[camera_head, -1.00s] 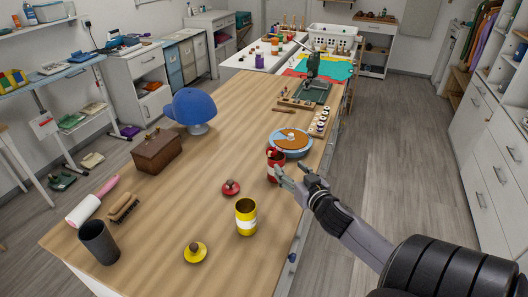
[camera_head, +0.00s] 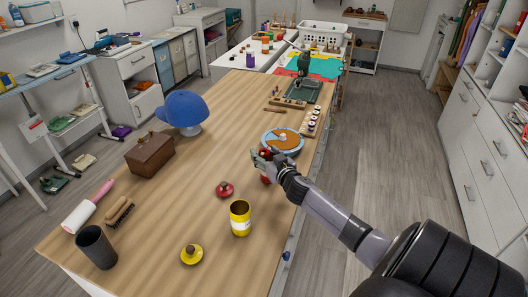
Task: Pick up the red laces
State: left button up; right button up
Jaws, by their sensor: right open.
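A red canister (camera_head: 265,180) stands on the wooden worktop near its right edge, mostly hidden behind my right gripper. Something red shows at its top between the fingers, and it may be the red laces; it is too small and covered to tell. My right gripper (camera_head: 262,156) is open, with its fingers at the canister's mouth. I cannot tell whether they touch it. A red lid (camera_head: 224,189) with a knob lies on the worktop to the left of the canister. My left gripper is not in view.
A yellow canister (camera_head: 240,219) and a yellow lid (camera_head: 191,254) are nearer. A round blue-rimmed turntable (camera_head: 283,140) sits just behind the gripper. A wooden box (camera_head: 150,154), a blue cap (camera_head: 184,109) and a dark cup (camera_head: 96,247) stand left. The worktop's centre is clear.

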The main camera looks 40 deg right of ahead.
jog(key=shift+w+d+f, duration=0.15)
jog(key=shift+w+d, duration=0.05)
jog(key=shift+w, duration=0.4)
jog(key=c, duration=0.9)
